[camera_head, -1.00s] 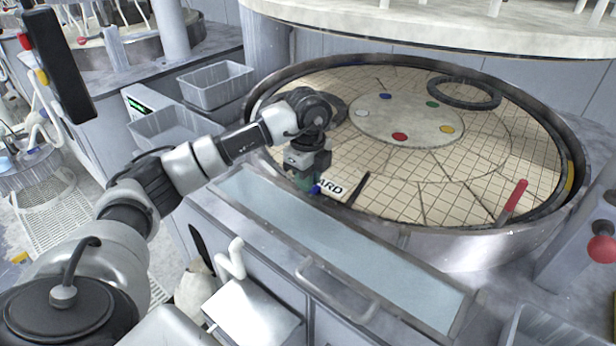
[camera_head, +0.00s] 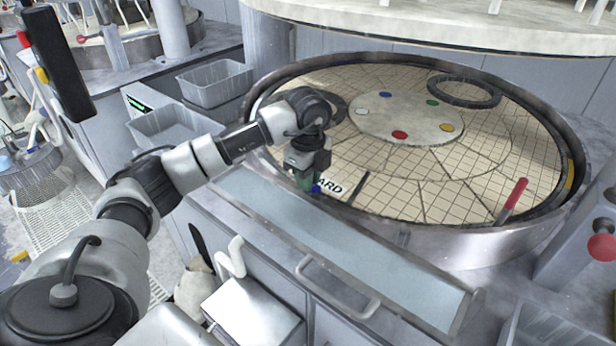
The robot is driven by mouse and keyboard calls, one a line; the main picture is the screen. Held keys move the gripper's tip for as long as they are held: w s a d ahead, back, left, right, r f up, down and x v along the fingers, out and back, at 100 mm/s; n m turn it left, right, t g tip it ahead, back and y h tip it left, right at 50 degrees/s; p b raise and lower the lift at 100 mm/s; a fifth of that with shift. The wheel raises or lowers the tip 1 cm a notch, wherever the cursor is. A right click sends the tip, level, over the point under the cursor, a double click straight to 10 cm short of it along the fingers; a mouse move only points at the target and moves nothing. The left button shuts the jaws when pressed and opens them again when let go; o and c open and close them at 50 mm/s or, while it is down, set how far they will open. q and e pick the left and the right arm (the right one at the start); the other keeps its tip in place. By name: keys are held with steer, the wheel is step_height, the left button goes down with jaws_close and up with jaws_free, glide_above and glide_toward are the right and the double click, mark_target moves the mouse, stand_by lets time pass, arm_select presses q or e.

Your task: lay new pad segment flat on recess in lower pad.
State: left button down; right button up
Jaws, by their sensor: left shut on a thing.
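The lower pad (camera_head: 460,175) is a round, tan, gridded surface inside a metal rim, with dark seams between its segments. My left gripper (camera_head: 310,183) is over the near left edge of the pad, pointing down. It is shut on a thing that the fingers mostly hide. I take this to be the pad segment, but its outline cannot be told from the pad. Green and blue spots show at the fingertips. I cannot make out the recess, or whether the segment touches the pad. My right gripper is not in view.
A pale centre disc (camera_head: 405,117) with coloured dots and a dark ring (camera_head: 464,91) are on the platen. A dark strip (camera_head: 357,188) is right of the gripper. A red-handled tool (camera_head: 513,198) stands at the near right rim. The upper platen (camera_head: 420,25) overhangs the back.

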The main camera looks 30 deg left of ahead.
arm_select(q)
steer(key=c, duration=1)
jaws_free()
steer(key=shift+r, duration=0.35)
step_height(320, 180, up, 9)
steer(key=shift+r+b, duration=0.1)
steer(key=shift+b, duration=0.6)
steer(key=shift+r, duration=0.5)
steer(key=shift+f, duration=0.1)
